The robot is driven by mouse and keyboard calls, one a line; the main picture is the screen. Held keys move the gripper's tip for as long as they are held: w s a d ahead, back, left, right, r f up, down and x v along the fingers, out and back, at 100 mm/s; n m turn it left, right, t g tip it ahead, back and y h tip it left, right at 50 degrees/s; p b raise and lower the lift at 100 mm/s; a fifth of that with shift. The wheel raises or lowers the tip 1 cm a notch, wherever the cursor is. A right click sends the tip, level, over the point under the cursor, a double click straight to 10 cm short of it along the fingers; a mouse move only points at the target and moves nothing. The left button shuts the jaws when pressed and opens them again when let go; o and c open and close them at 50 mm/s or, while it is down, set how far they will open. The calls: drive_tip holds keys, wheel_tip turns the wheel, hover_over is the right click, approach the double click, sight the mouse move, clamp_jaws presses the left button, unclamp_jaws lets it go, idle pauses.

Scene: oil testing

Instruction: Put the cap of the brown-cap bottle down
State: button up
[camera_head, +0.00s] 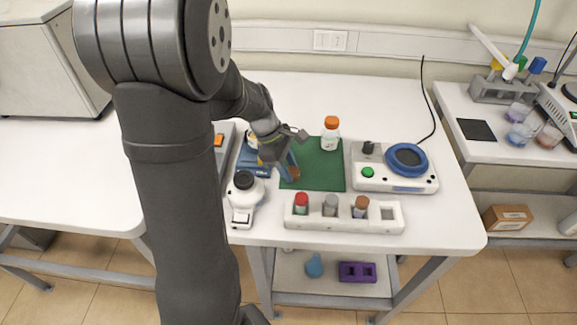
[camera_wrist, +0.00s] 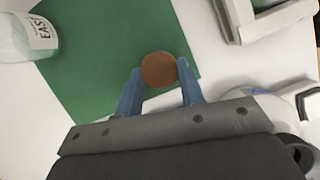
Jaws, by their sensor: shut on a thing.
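A round brown cap (camera_wrist: 158,70) sits between the two blue fingers of my gripper (camera_wrist: 161,80) in the wrist view. My gripper is shut on it. In the head view the brown cap (camera_head: 293,174) shows at the fingertips, over the left part of the green mat (camera_head: 320,173). I cannot tell whether the cap touches the mat. The mat also shows in the wrist view (camera_wrist: 100,60). A white bottle body (camera_head: 252,139) shows partly behind my gripper, at the blue device; its top is hard to make out.
An orange-capped bottle (camera_head: 330,135) stands at the mat's back edge. A white rack (camera_head: 330,222) with red, grey and brown-topped vials is in front. A stirrer with a blue ring (camera_head: 395,172) is right. A black-topped white device (camera_head: 243,196) is left. The mat's middle is clear.

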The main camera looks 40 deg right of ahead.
sight(296, 172)
drive_tip(key=o, duration=0.9)
drive_tip(key=shift+f, duration=0.1)
drive_tip(key=shift+o, duration=0.2)
drive_tip(key=v, duration=1.2)
drive_tip(key=x, duration=1.2)
drive_tip(key=shift+s+f, duration=0.1)
drive_tip(key=shift+f, duration=0.05)
wheel_tip(296, 172, up, 3)
drive_tip(key=shift+r, duration=0.75)
